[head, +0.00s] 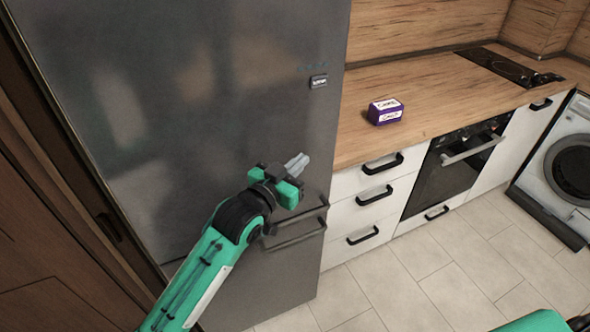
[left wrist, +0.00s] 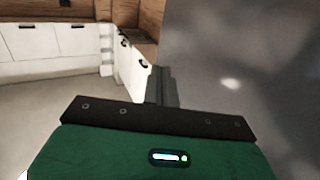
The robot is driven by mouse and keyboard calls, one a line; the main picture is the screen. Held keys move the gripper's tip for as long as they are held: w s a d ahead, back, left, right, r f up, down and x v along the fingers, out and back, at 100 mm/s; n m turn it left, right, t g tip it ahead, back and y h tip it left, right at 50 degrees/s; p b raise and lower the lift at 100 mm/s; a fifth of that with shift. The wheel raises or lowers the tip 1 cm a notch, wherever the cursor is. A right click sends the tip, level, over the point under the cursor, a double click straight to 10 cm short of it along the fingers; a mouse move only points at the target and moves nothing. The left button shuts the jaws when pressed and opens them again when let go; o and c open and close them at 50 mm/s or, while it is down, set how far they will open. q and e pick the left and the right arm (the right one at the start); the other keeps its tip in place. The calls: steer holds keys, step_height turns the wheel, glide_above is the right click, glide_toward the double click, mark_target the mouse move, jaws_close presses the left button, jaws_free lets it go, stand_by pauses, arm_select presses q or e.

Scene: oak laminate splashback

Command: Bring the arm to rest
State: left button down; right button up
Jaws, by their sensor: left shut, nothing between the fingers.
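My left gripper (head: 298,164) is in front of the grey fridge (head: 200,95), near its handles (head: 294,233), in the head view. Its fingers are together and hold nothing. In the left wrist view its fingers (left wrist: 161,86) point towards the white cabinets, with the fridge face close on the right. I cannot tell whether the gripper touches the fridge. My right gripper is not in view; only a green part of my own body shows at the lower right of the head view.
A purple and white box (head: 385,111) sits on the wooden counter (head: 425,90). White drawers (head: 365,200), an oven (head: 455,165) and a washing machine (head: 565,165) stand below and right. A black hob (head: 508,66) is at the back. The tiled floor (head: 440,270) is clear.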

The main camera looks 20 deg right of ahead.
arm_select(q)
steer(key=s+a+f+n+g+y, duration=0.1)
steer(key=s+a+f+n+y, duration=0.25)
steer(key=s+a+f, duration=0.45)
steer(key=s+a+f+n+g+y, duration=0.2)
steer(key=s+a+f+y, duration=0.25)
steer(key=a+f, duration=0.75)
steer(key=s+a+f+n+g+y, duration=0.35)
steer(key=s+a+g+y, duration=0.2)
steer(key=s+a, duration=1.3)
step_height(320, 180, down, 31)
steer(key=d+m, duration=0.1)
steer(key=s+a+f+g, duration=0.2)
steer(key=s+a+f, duration=0.1)
steer(key=s+f, duration=1.6)
steer(key=shift+f, duration=0.45)
